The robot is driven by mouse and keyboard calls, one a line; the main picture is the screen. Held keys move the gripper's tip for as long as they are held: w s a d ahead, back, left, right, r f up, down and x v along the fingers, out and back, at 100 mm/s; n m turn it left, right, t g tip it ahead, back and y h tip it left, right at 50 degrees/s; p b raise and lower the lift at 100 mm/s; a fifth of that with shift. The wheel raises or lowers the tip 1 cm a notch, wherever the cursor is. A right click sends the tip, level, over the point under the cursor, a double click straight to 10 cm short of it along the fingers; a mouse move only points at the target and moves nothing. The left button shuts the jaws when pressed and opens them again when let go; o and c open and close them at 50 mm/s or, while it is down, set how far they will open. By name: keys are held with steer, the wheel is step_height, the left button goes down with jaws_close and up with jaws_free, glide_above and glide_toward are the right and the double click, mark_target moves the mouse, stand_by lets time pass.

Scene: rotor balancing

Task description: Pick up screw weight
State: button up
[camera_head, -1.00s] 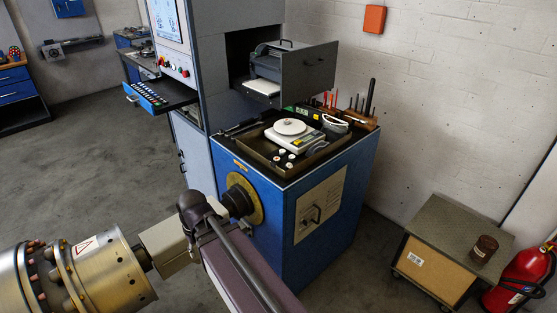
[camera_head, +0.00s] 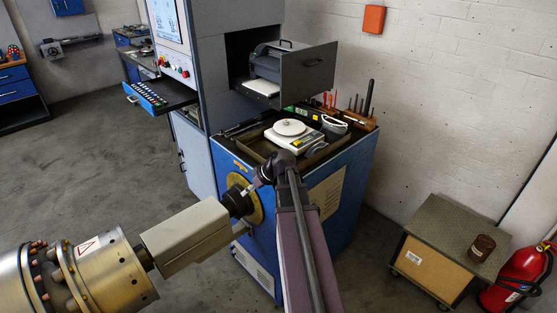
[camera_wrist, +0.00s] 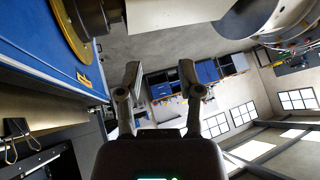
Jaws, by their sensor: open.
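I cannot make out a screw weight for certain. A white and yellow scale (camera_head: 308,141) with a round white plate (camera_head: 289,127) stands in the dark tray on top of the blue machine. My arm covers the front part of this tray. My gripper (camera_wrist: 160,78) is open in the wrist view, with its two fingers apart and nothing between them. It is beside the machine's front, near the brass ring (camera_wrist: 66,38), which shows at the upper left. In the head view my arm's end is in front of the same ring (camera_head: 256,208).
A pull-out tray (camera_head: 152,97) with small pieces is at the left of the cabinet. An open drawer (camera_head: 312,72) overhangs the scale. Upright tools (camera_head: 362,112) stand at the back right. A beige drive housing (camera_head: 190,237) lies close to my arm. Open floor is at left.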

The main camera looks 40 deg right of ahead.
steer(key=s+d+r+t, duration=0.2)
steer(key=d+r, duration=0.1)
steer(key=d, duration=0.8)
steer(key=s+d+r+t+h+p, duration=0.1)
steer(key=s+d+r+t, duration=0.1)
steer(key=d, duration=0.8)
steer(key=shift+d+r+n+t, duration=0.35)
steer(key=shift+r+n+t, duration=0.05)
steer(key=shift+r+t, duration=0.45)
steer(key=b+x, duration=0.3)
steer(key=x, duration=0.4)
steer(key=shift+d+f+b, duration=0.1)
steer(key=shift+f+b, duration=0.15)
steer(key=shift+b, duration=0.1)
steer(key=shift+w+a+f, duration=0.2)
steer(key=shift+w+f, duration=0.05)
steer(key=shift+w, duration=0.4)
